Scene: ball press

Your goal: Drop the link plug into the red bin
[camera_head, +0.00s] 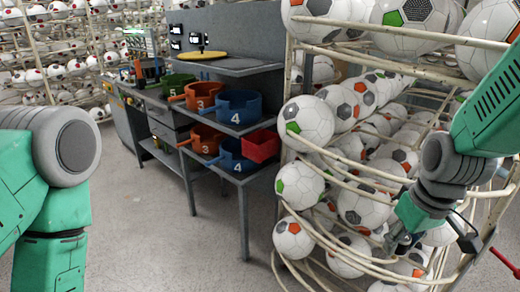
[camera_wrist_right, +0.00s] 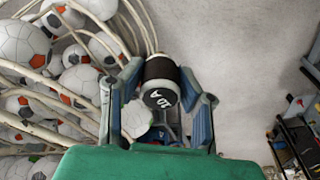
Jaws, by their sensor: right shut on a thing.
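The link plug (camera_wrist_right: 160,80) is a short black and pale grey cylinder with "20 A" marked on its end. It sits between the blue-grey fingers of my right gripper (camera_wrist_right: 160,92), which is shut on it. In the head view my right gripper (camera_head: 430,240) is low at the right, in front of the ball rack, and I cannot make out the plug there. My left gripper is out of view.
A wire rack (camera_head: 290,130) full of footballs stands right beside the bin. Orange pots (camera_head: 205,95) and blue pots (camera_head: 238,107) stand on the bench (camera_head: 240,66) shelves. A red-ended bar (camera_head: 503,262) is at the right edge. The floor (camera_head: 170,240) in front is clear.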

